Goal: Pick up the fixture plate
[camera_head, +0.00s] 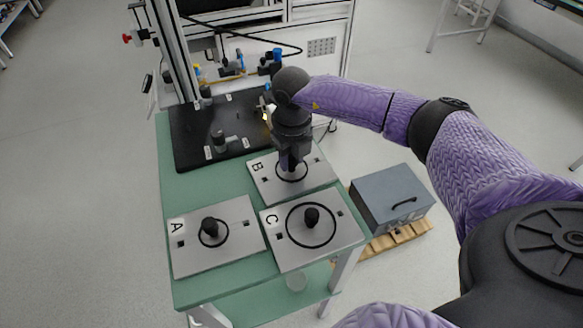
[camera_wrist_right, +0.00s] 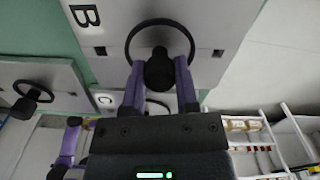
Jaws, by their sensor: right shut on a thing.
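Three grey fixture plates show in the head view: plate A (camera_head: 190,255) at front left, plate C (camera_head: 283,258) at front right, and plate B (camera_head: 264,190) behind C. Each bears a black ring; A and C show black knobs in the middle. My right gripper (camera_head: 289,165) points down over plate B and hides its knob. In the right wrist view, the purple fingers (camera_wrist_right: 160,78) are shut on the black knob (camera_wrist_right: 159,68) of plate B (camera_wrist_right: 235,15). I cannot tell whether plate B is clear of the table. My left gripper is not in view.
The plates are on a green table (camera_head: 175,185). A black mat (camera_head: 190,135) with small fittings lies behind them, beside an upright metal frame (camera_head: 172,45). A grey box (camera_head: 385,195) with a handle stands on a wooden pallet (camera_head: 405,238) at the right. Floor at left is clear.

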